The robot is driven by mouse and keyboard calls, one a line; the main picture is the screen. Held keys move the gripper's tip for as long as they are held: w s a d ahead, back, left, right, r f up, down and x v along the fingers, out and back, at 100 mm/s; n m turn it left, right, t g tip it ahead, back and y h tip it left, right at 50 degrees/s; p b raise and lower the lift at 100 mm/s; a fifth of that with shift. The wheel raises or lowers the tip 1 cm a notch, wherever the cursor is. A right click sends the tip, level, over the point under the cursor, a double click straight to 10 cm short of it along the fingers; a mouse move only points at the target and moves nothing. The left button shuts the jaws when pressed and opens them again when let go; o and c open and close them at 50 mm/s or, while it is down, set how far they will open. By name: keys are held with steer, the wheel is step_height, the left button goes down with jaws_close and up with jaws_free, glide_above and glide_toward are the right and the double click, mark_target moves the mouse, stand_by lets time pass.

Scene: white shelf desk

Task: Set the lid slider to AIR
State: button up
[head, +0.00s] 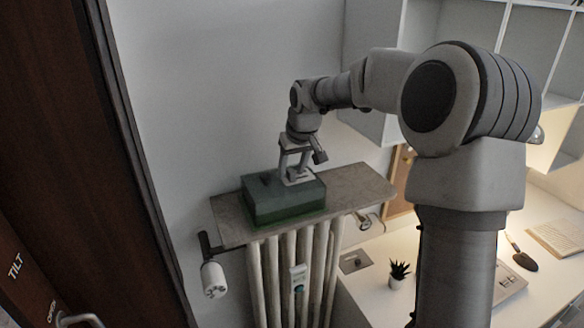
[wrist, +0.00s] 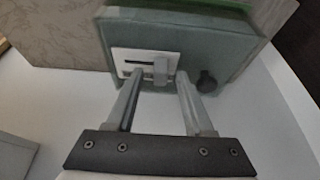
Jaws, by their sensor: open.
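A green box (head: 283,199) stands on the shelf above the radiator. In the wrist view the box (wrist: 195,35) shows a pale panel (wrist: 120,55) with a dark slot and a small grey slider tab (wrist: 160,70) at the slot's right part. A dark round knob (wrist: 206,82) sits to the right of the panel. My gripper (head: 293,178) is over the box's right part. In the wrist view my gripper (wrist: 160,76) is open, one fingertip on each side of the tab, with nothing held. I cannot tell whether a finger touches it. No AIR marking is readable.
The brown shelf (head: 350,187) has free room right of the box. The white radiator (head: 290,270) is below, with a white valve (head: 214,279) at its left. A wall shelf unit (head: 377,75) hangs behind the arm. A small plant (head: 398,274) stands on the white desk.

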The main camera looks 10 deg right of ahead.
jaws_close()
stand_by(1.4)
